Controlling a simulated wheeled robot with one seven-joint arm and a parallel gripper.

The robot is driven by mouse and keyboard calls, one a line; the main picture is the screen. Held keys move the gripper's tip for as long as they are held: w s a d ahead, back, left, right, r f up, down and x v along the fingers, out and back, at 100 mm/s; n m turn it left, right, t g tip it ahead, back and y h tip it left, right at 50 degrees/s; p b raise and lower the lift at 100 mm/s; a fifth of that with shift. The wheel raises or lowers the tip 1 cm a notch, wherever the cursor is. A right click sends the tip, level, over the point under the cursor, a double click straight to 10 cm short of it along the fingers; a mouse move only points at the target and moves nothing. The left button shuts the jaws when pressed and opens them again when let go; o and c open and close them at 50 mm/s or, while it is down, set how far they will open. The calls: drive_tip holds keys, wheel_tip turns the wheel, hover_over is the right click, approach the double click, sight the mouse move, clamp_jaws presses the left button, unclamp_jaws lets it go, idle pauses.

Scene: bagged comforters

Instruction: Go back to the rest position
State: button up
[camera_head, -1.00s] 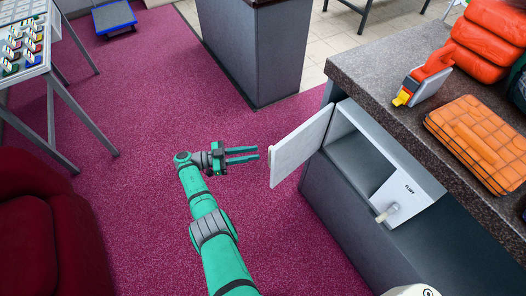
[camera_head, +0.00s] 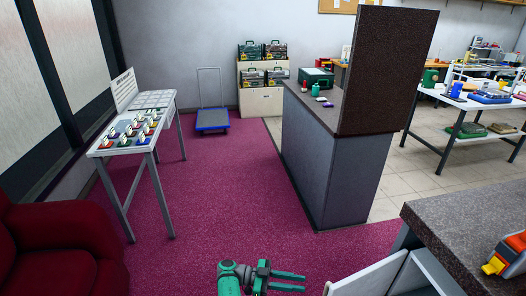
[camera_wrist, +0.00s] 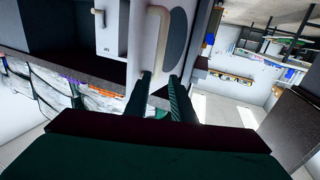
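My gripper (camera_head: 287,281) is at the bottom of the head view, its green fingers pointing right. The fingers are apart with nothing between them. In the wrist view the two fingers (camera_wrist: 160,98) also stand apart. The open white cabinet door (camera_head: 368,281) is just right of the fingertips, with a gap between them. The wrist view shows a door with a pale handle (camera_wrist: 153,36) beyond the fingertips. Most of my arm is below the head view's edge.
A dark counter (camera_head: 450,230) stands at right, with an orange and yellow item (camera_head: 507,255) on it. A grey partition desk (camera_head: 335,170) is ahead. A display table (camera_head: 133,140) and red sofa (camera_head: 55,245) are at left. The magenta carpet (camera_head: 210,190) between is clear.

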drive_tip(key=s+f+n+t+y, duration=0.35)
drive_tip(key=s+f, duration=0.25)
drive_tip(key=f, duration=0.7)
drive_tip(key=s+f+n+t+y, duration=0.25)
drive_tip(key=s+f+n, duration=0.3)
drive_tip(key=f, duration=0.75)
drive_tip(key=s+a+f+n+t+y, duration=0.2)
drive_tip(key=s+a+f+n+y, duration=0.15)
drive_tip(key=s, duration=0.45)
drive_tip(key=s+a+f+n+t+y, duration=0.1)
drive_tip(key=s+a+f+n+y, duration=0.15)
drive_tip(key=s+a, duration=0.35)
drive_tip(key=s+a+r+n+t+y, duration=0.2)
drive_tip(key=s+a+r+t, duration=0.1)
drive_tip(key=s+r, duration=0.4)
drive_tip(key=s+a+r+n+t+y, duration=0.25)
drive_tip(key=s+r, duration=0.25)
drive_tip(key=r, duration=0.3)
drive_tip(key=s+r+t, duration=0.2)
drive_tip(key=r, duration=1.2)
drive_tip(key=s+r+n+t, duration=0.1)
drive_tip(key=s+r+t, duration=0.2)
drive_tip(key=r, duration=1.1)
drive_tip(key=shift+a+r+y, duration=0.15)
drive_tip(key=shift+a+y, duration=0.3)
drive_tip(key=shift+a, duration=0.1)
